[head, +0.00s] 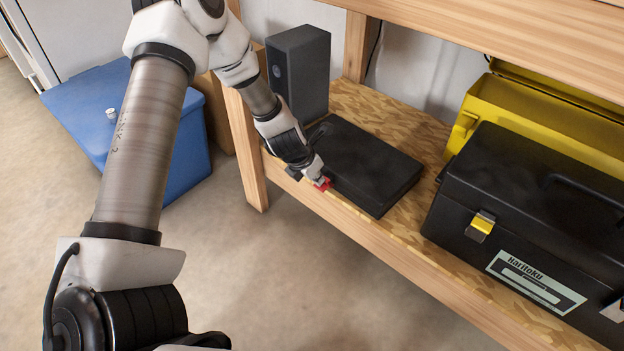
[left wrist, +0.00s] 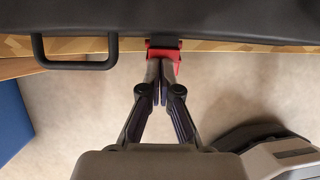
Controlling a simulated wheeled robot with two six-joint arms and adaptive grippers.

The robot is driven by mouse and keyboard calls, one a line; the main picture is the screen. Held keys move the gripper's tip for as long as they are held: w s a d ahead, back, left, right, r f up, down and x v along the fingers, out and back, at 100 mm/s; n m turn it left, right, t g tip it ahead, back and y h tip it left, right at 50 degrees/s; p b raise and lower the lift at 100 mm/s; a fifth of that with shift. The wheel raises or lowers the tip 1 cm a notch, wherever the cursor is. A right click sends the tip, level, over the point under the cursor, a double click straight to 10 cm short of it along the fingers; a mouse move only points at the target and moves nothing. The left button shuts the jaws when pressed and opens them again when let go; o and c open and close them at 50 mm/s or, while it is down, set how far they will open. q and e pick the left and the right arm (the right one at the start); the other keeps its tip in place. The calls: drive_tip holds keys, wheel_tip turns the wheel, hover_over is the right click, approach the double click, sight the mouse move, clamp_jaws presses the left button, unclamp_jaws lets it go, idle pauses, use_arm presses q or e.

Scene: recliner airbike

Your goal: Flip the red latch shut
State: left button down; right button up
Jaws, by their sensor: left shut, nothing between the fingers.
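The red latch (head: 324,184) is on the front edge of a flat black case (head: 370,168) that lies on the shelf. In the left wrist view the red latch (left wrist: 163,53) sits just past my fingertips, below the case's dark edge (left wrist: 200,20). My left gripper (head: 317,172) is shut and empty, with its fingertips at the latch, seemingly touching it. The fingers (left wrist: 162,66) cover part of the latch, and I cannot tell its exact angle. The case's handle (left wrist: 75,62) shows left of the latch. My right gripper is not in view.
A dark grey speaker-like box (head: 300,75) stands behind the case at left. A black toolbox (head: 530,215) and a yellow one (head: 540,125) are at right. An upper wooden shelf (head: 500,35) hangs above. A blue bin (head: 80,110) stands at left. The floor in front is clear.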

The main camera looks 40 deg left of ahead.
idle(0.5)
use_arm(q)
drive_tip(key=shift+r+p, duration=0.7)
drive_tip(key=shift+r, duration=0.15)
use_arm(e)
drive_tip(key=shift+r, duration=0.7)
